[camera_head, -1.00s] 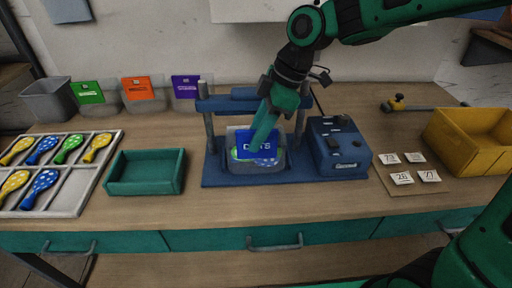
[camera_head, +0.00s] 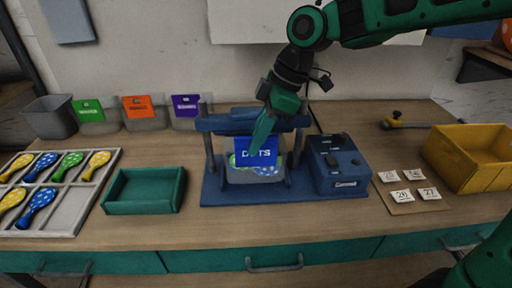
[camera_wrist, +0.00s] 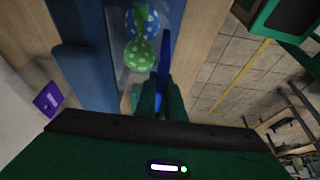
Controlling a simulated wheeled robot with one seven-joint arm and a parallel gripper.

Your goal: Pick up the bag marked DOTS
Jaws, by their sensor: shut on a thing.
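The blue bag marked DOTS (camera_head: 257,151) is held by my gripper (camera_head: 262,137) at the front of the blue press, in front of a clear bin (camera_head: 240,176). In the wrist view the bag (camera_wrist: 164,50) shows edge-on as a thin blue sheet between the fingers of my gripper (camera_wrist: 163,85). The bin's bottom behind the bag is partly hidden.
The blue press (camera_head: 216,190) has posts on both sides and a control box (camera_head: 338,160) at its right. A green tray (camera_head: 144,190) stands left, beside a balloon rack (camera_head: 80,205). A yellow bin (camera_head: 470,160) and number cards (camera_head: 412,176) are at the right. Bare table lies in front.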

